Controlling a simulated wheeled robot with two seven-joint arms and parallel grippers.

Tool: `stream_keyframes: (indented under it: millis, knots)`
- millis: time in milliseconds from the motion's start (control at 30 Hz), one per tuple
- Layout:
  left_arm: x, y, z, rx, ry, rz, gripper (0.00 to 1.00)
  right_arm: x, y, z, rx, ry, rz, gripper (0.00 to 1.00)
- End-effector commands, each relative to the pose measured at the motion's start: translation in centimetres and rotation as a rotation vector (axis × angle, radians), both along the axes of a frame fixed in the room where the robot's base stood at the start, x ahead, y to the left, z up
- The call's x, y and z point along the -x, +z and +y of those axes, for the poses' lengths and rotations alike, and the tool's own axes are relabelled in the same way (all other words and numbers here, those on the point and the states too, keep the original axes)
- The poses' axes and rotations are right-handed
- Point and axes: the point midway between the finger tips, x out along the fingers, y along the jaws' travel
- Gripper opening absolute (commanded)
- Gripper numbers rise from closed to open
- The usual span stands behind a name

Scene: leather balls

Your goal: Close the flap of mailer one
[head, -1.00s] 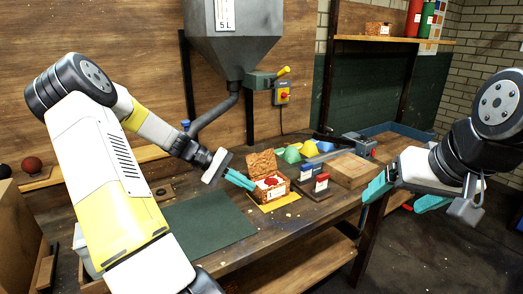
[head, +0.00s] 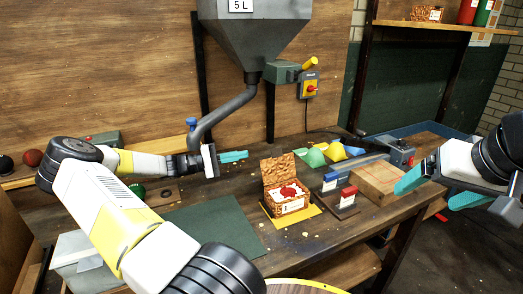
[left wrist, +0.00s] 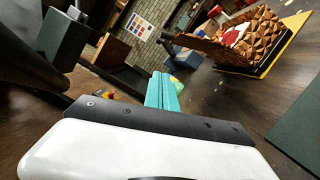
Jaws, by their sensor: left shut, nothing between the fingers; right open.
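The mailer, a small brown patterned box (head: 288,206), sits on a yellow mat (head: 308,216) on the bench. Its flap (head: 278,168) stands up at the back, and red and white contents show inside. The box also shows at the upper right of the left wrist view (left wrist: 262,30). My left gripper (head: 246,155) is shut and empty, behind and left of the flap, apart from it; its fingers show in the left wrist view (left wrist: 162,78). My right gripper (head: 432,190) is open and empty at the bench's right, well away from the mailer.
A dark green mat (head: 215,224) lies left of the mailer. A small stand with blue and red blocks (head: 346,200) and a wooden block (head: 384,182) are to its right. Coloured pieces (head: 337,150) lie behind. A grey hopper pipe (head: 222,117) hangs above my left gripper.

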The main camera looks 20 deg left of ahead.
Motion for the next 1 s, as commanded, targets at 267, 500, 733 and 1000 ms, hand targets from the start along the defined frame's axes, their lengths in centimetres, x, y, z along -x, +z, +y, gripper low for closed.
stream_keyframes:
  millis: [267,500,733,1000]
  knots:
    - [-3.2,0.6,-5.3,0.002,-0.005,0.000,0.00,0.0,0.0,0.0,0.000,0.000,0.001,0.83]
    - [-2.2,1.6,-8.0,0.000,-0.001,0.002,0.00,0.0,0.0,0.0,0.000,0.000,0.001,0.83]
    - [-1.3,2.1,-9.0,-0.001,0.000,0.000,0.00,0.0,0.0,0.0,0.000,0.000,0.001,0.83]
    - [-1.3,2.1,-9.0,-0.001,-0.002,0.001,0.00,0.0,0.0,0.0,0.000,0.000,0.001,0.83]
